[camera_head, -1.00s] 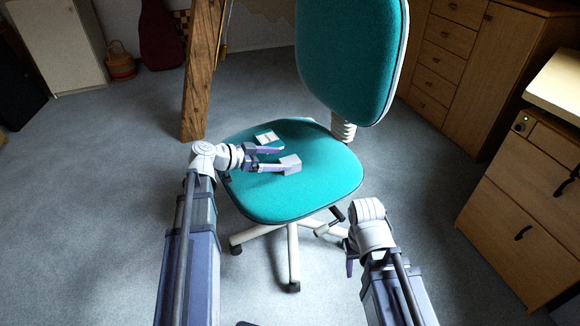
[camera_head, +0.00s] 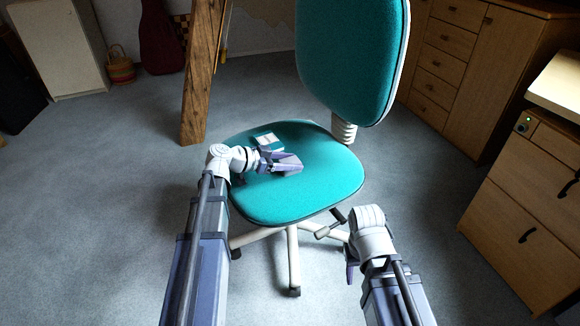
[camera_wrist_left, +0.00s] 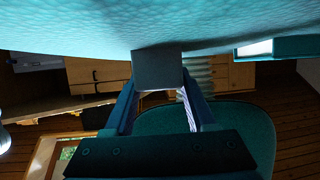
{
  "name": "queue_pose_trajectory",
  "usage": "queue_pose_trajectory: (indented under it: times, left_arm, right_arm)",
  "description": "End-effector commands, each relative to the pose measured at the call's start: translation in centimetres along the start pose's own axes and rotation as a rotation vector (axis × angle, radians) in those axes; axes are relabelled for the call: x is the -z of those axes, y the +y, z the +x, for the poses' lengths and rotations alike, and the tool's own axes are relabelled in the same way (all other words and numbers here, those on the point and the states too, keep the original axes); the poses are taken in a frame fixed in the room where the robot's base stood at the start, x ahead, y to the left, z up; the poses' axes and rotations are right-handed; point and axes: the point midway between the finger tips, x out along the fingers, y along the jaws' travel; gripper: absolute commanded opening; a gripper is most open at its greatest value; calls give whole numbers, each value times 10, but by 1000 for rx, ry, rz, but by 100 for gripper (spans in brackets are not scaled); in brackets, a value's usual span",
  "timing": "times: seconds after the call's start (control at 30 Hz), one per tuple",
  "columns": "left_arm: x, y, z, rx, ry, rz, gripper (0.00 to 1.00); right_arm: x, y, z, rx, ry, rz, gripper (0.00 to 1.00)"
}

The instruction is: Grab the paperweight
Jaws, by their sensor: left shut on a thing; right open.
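The paperweight looks like a small plain grey block (camera_head: 291,162) at the teal chair seat (camera_head: 310,190). My left gripper (camera_head: 279,162) is shut on it, and its fingers partly hide it in the head view. In the left wrist view the block (camera_wrist_left: 158,70) sits between the two fingers, against or very close to the seat surface; I cannot tell whether it touches. My right gripper (camera_head: 351,264) hangs low in front of the chair, right of the seat, open and apart from everything; its fingers are mostly hidden behind its wrist.
A small teal and white box-like thing (camera_head: 268,141) lies on the seat behind my left gripper. The chair backrest (camera_head: 350,60) rises behind right. A timber post (camera_head: 201,75) stands at the back left. Wooden drawers (camera_head: 525,190) stand right. The floor at left is clear.

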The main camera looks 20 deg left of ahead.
Motion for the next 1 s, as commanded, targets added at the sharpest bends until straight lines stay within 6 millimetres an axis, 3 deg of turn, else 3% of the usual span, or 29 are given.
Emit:
queue_pose_trajectory:
  times: [0.07,0.4,0.8,1.0]
  left_arm:
    - [0,0,0,0,0,0,37]
    - [0,0,0,0,0,0,0]
    - [1,0,0,0,0,0,0]
    - [10,0,-4,0,1,0,0]
  right_arm:
    - [0,0,0,0,0,0,50]
    - [0,0,0,0,0,0,50]
    - [0,0,-1,0,0,0,50]
    - [-1,1,-11,0,0,-1,50]
